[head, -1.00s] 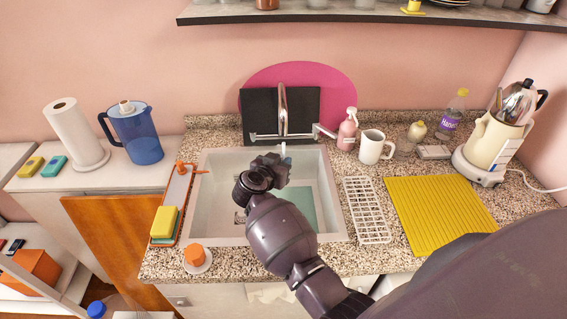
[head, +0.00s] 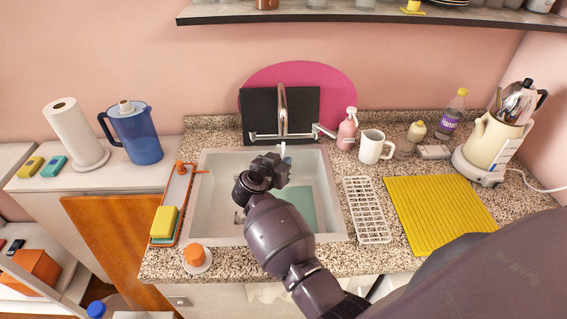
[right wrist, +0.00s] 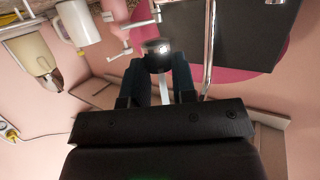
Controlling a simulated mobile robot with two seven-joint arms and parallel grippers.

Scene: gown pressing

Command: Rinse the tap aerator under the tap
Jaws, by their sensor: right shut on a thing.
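The chrome tap (head: 282,98) rises behind the sink (head: 215,165) and arches forward. My right gripper (head: 283,165) is over the sink, just below the tap's end. In the right wrist view, its two dark fingers (right wrist: 157,66) are shut on a small dark round piece with a bright glint, the tap aerator (right wrist: 157,47). The aerator is hidden behind the gripper in the head view. A short pale strip shows just above the gripper there; I cannot tell if it is water. My left gripper is out of view.
A soap bottle (head: 347,131), a white mug (head: 373,147) and a white rack (head: 366,212) stand right of the sink, with a yellow mat (head: 440,210) beyond. An orange-edged tray with sponges (head: 165,222) and an orange-topped piece (head: 195,255) are on the left.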

